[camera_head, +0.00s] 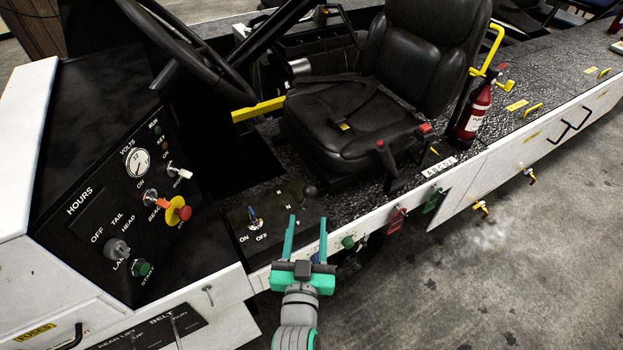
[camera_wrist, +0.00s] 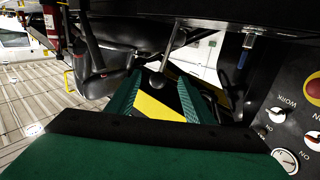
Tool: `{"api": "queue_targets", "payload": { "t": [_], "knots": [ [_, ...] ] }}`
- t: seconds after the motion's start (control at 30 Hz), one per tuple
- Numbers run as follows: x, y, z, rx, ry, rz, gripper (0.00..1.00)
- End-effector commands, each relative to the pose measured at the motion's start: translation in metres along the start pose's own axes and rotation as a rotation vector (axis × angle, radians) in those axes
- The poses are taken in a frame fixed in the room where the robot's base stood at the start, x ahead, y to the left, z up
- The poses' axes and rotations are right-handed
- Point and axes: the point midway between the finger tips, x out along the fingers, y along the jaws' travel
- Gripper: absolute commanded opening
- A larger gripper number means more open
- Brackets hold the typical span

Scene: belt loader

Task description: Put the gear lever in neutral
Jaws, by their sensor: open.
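The gear lever (camera_head: 310,191) has a round dark knob and stands on the black panel beside the seat, next to N markings. My gripper (camera_head: 307,220) is open, with its two teal fingers pointing at the panel just in front of the lever. In the wrist view the lever's knob (camera_wrist: 157,80) shows between the fingertips of my gripper (camera_wrist: 162,86), on a thin rod. The fingers are apart and do not visibly grip it. I cannot tell how deep the knob sits between them. The panel slot around the lever's foot is too dark to read.
An ON/OFF toggle (camera_head: 253,217) stands left of the lever. The dashboard (camera_head: 120,215) and steering wheel (camera_head: 190,60) are at the left. Open floor (camera_head: 480,270) lies at right.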

Motion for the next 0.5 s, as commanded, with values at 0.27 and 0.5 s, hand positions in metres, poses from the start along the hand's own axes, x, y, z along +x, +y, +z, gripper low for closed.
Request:
{"api": "queue_targets", "payload": {
  "t": [0.27,0.5],
  "knots": [
    [0.023,-0.002,-0.027,0.022,0.025,0.024,0.47],
    [0.045,-0.001,-0.028,0.022,0.025,0.024,0.47]
  ]
}}
